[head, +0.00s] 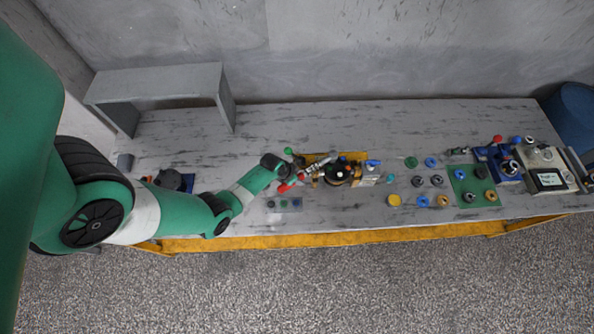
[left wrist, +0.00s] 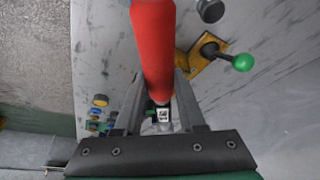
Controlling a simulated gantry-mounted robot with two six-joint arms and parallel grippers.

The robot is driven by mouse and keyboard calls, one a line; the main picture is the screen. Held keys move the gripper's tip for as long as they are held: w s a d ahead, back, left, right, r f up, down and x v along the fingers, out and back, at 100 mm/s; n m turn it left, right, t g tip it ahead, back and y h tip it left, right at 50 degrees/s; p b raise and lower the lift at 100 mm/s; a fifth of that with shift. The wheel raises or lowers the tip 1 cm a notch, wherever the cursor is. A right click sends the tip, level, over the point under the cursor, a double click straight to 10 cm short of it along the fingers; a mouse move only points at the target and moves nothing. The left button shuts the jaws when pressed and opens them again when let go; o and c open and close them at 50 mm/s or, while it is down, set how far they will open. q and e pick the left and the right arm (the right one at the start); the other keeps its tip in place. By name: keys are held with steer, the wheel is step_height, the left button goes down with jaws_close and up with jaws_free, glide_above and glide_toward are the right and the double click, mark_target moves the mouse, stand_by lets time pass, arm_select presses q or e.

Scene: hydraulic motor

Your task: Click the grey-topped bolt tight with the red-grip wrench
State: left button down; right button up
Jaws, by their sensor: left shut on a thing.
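My left gripper (head: 285,172) is near the middle of the bench, just left of the hydraulic motor (head: 342,173). It is shut on the red grip of the wrench (left wrist: 153,45), which lies between its fingers (left wrist: 160,88) in the left wrist view. The red grip also shows beside the gripper in the head view (head: 285,187). The wrench's working end cannot be made out clearly. I cannot pick out the grey-topped bolt with certainty; the motor's small parts are crowded together. My right gripper is not in view.
A lever with a green knob (left wrist: 242,62) stands close to the gripper, with a dark grey round knob (left wrist: 210,10) nearby. Several coloured rings and a green mat (head: 470,180) lie to the right. A grey raised shelf (head: 150,80) stands back left. The bench's back middle is clear.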

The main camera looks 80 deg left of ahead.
arm_select(q)
steer(key=shift+s+f, duration=0.15)
steer(key=shift+f, duration=0.05)
steer(key=shift+s+a+m+h, duration=0.25)
steer(key=shift+a+m, duration=0.3)
steer(key=shift+a, duration=0.3)
steer(key=shift+s+a+m+h, duration=0.15)
steer(key=shift+a+m+h, duration=0.1)
steer(key=shift+a+m, duration=0.45)
steer(key=shift+a, duration=0.15)
steer(key=a+m, duration=0.2)
steer(key=a, duration=0.1)
steer(key=shift+s+a+r+h, duration=0.1)
steer(key=shift+a+h, duration=0.15)
steer(key=shift+h, duration=0.15)
steer(key=shift+d+r, duration=0.15)
steer(key=shift+d, duration=0.15)
stand_by(0.5)
